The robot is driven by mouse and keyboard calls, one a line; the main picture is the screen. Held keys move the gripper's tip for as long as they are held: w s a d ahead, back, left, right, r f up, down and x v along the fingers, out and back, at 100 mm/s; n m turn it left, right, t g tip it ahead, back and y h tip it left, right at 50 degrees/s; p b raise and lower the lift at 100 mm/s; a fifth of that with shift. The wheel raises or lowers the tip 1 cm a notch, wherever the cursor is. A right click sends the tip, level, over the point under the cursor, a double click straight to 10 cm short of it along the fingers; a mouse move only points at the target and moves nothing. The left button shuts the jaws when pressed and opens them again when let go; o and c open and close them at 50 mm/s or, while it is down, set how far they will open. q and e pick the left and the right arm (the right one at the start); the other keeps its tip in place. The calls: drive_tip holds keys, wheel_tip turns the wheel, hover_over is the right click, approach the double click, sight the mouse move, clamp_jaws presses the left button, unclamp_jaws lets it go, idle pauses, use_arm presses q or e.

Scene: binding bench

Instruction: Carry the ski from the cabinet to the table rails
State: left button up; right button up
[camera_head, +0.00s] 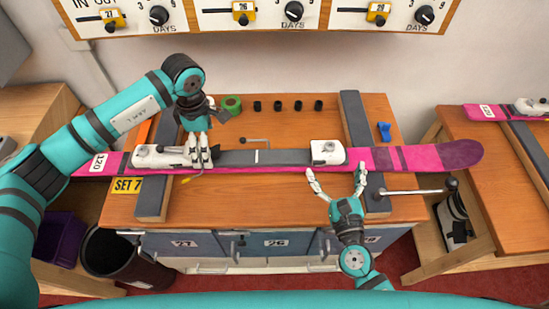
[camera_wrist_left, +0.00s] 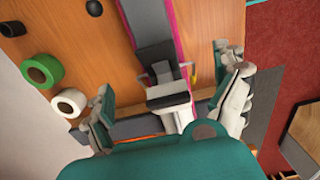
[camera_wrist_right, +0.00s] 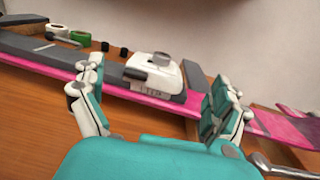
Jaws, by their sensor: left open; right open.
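The pink and grey ski (camera_head: 425,158) lies across the two dark grey rails, the left rail (camera_head: 152,200) and the right rail (camera_head: 355,115), on the wooden table (camera_head: 255,205). It carries a white binding part at the left (camera_head: 150,155) and another at the right (camera_head: 326,151). My left gripper (camera_head: 197,150) is open over the left binding; in the left wrist view the ski (camera_wrist_left: 149,25) runs between its fingers. My right gripper (camera_head: 336,182) is open at the ski's near edge by the right binding, which the right wrist view (camera_wrist_right: 152,75) shows beyond the fingers. Contact is unclear.
A green tape roll (camera_head: 233,104), several small black cylinders and a blue item (camera_head: 385,131) sit on the table. A clamp lever (camera_head: 415,191) sticks out at the right. A second table with another ski (camera_head: 483,112) stands right. A black bin (camera_head: 110,255) stands lower left.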

sight(330, 151)
use_arm(q)
wheel_tip(330, 151, down, 8)
drive_tip(key=shift+f, duration=0.1)
use_arm(e)
drive_tip(key=w, duration=0.8)
drive_tip(key=shift+w+a, duration=0.1)
drive_tip(key=shift+a, duration=0.2)
use_arm(q)
drive_tip(key=shift+c, duration=0.4)
use_arm(e)
drive_tip(key=shift+c, duration=0.4)
